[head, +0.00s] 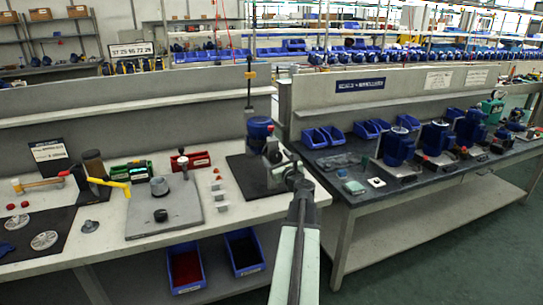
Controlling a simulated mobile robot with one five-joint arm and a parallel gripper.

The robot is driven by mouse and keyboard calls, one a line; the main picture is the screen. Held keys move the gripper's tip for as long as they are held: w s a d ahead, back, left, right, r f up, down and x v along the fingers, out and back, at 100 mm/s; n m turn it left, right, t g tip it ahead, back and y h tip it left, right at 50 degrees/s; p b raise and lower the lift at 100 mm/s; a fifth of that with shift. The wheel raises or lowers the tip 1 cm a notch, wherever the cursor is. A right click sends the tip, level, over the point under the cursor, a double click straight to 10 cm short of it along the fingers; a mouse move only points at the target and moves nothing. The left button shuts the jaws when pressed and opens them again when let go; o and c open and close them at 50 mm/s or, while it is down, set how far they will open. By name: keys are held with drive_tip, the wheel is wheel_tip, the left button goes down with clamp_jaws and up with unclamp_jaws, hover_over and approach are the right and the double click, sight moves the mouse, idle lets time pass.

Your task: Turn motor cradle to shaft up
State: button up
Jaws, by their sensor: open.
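A blue motor (260,128) sits at the back of the black mat (248,178) on the near bench, just left of my arm. Its cradle is mostly hidden behind my arm and gripper, and I cannot tell the shaft's direction. My gripper (272,153) is at the motor's lower right, at the end of my arm reaching up from the bottom of the head view. Its jaws are small here but open. I cannot tell whether they touch the cradle.
A red bin (190,160), a green bin (130,172) and a yellow-handled tool (108,184) stand further left. The right bench (350,198) carries several blue motors. A thin pole rises behind the motor.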

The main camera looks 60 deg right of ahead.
drive_tip(key=x, duration=0.3)
drive_tip(key=shift+w, duration=0.1)
